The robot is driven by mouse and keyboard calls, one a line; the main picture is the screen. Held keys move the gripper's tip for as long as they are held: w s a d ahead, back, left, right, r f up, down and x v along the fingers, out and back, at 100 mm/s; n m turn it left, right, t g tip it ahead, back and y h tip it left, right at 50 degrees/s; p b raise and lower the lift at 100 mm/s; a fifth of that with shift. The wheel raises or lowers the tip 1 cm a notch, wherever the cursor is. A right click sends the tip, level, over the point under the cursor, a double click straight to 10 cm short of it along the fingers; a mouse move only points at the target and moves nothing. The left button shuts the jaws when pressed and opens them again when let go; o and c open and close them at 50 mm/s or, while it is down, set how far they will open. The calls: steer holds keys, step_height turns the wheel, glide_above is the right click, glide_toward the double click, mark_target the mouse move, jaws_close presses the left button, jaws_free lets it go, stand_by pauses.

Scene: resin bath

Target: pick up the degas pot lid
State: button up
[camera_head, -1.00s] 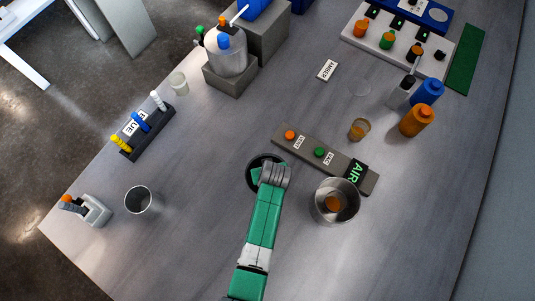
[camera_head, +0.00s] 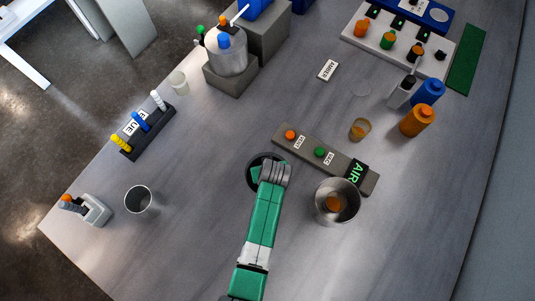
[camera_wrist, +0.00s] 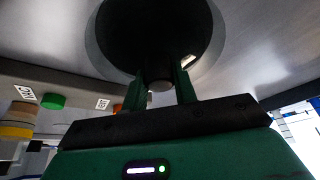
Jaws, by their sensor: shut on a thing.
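The degas pot lid (camera_head: 252,174) is a dark round disc near the middle of the table, mostly covered by my arm in the head view. In the wrist view the lid (camera_wrist: 152,35) fills the top centre, with a small knob under my fingers. My gripper (camera_wrist: 160,88) has its two green fingers shut on that knob, one on each side. In the head view my gripper (camera_head: 268,174) is over the lid, its fingertips hidden. I cannot tell whether the lid is clear of the tabletop. An open metal pot (camera_head: 325,216) with an orange item inside stands right of my arm.
A grey control bar (camera_head: 305,147) with orange and green buttons lies just behind the lid. A metal cup (camera_head: 138,203) stands to the left. Blue (camera_head: 428,91) and orange (camera_head: 415,122) bottles and a small amber cup (camera_head: 359,130) stand at right. The front right table is clear.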

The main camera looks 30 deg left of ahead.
step_height(320, 180, up, 3)
steer(key=shift+f, duration=0.15)
steer(key=s+d+r, duration=0.1)
steer(key=s+d, duration=0.1)
steer(key=s, duration=1.3)
steer(key=shift+s+d, duration=0.4)
